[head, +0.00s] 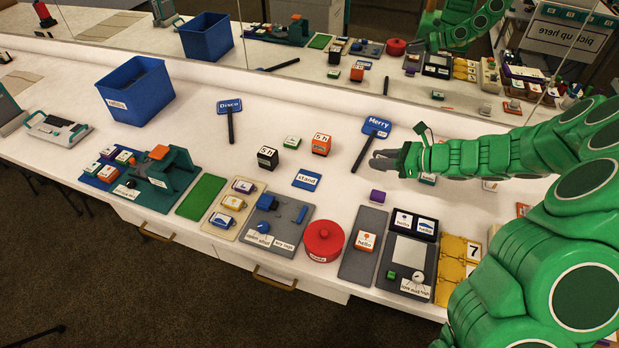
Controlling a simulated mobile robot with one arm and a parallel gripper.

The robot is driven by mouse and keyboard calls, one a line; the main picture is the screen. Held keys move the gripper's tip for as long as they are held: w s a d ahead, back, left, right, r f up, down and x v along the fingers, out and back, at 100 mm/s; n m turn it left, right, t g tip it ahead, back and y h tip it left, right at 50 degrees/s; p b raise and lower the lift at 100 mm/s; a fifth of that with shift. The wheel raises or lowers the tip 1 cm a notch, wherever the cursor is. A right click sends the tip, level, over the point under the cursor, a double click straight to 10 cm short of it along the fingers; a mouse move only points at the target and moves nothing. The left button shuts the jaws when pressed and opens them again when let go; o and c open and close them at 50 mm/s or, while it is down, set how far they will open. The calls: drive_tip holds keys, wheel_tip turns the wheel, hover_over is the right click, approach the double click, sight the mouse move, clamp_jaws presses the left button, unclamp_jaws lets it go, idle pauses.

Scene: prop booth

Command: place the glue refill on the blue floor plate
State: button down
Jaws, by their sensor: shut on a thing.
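My gripper (384,161) is above the white counter at the right of centre, with its grey fingers pointing left. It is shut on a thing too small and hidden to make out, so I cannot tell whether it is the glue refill. A flat blue plate (306,179) with a "stand" label lies on the counter, left of and nearer than my gripper. It looks like the blue floor plate, and nothing stands on it. A small purple block (378,195) is just below my gripper in the picture.
Orange (321,144) and black (268,157) "5 h" cubes stand behind the plate. A "Merry" sign (376,127) is by my gripper. A red lidded pot (323,240) and grey trays line the front. A blue bin (136,91) stands far left. A mirror runs behind.

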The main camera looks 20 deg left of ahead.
drive_tip(key=s+a+r+n+g, duration=0.1)
drive_tip(key=s+a+r, duration=0.1)
drive_tip(key=s+a, duration=1.15)
hover_over(306, 180)
drive_tip(key=shift+d+f, duration=0.15)
drive_tip(key=shift+f, duration=4.4)
drive_tip(key=shift+f, duration=1.75)
drive_tip(key=c, duration=0.9)
unclamp_jaws()
drive_tip(key=shift+r, duration=0.1)
